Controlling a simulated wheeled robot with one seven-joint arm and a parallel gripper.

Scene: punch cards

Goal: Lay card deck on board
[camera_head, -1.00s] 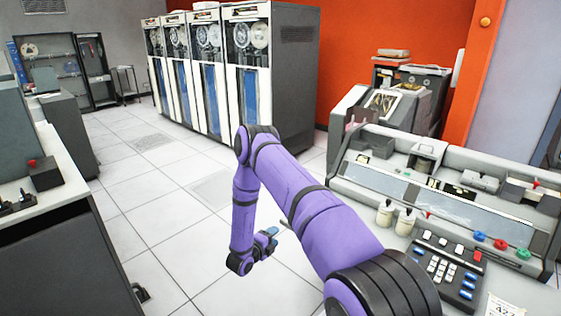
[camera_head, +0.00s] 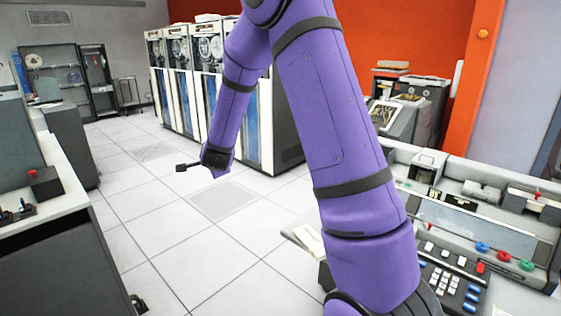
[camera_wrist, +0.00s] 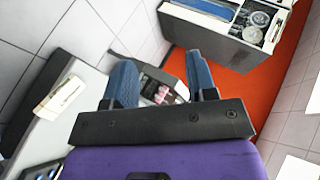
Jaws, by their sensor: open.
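My gripper (camera_wrist: 161,76) is open in the wrist view, its two blue fingers spread wide with nothing held between them. In the head view the end of my arm hangs over the floor left of the desk, and its fingers cannot be made out. A flat cream block (camera_head: 308,239) lies on the desk's left end, partly hidden by my arm. What looks like the same block shows in the wrist view (camera_wrist: 60,97), left of the fingers and apart from them. It may be the card deck, but I cannot tell. I cannot pick out the board with certainty.
A grey console (camera_head: 470,222) with coloured knobs and a keypad (camera_head: 452,275) stands at right. A card machine (camera_head: 395,122) stands behind it. Tall tape cabinets (camera_head: 270,125) line the back. A counter (camera_head: 60,215) is at left. The tiled floor (camera_head: 170,240) between is clear.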

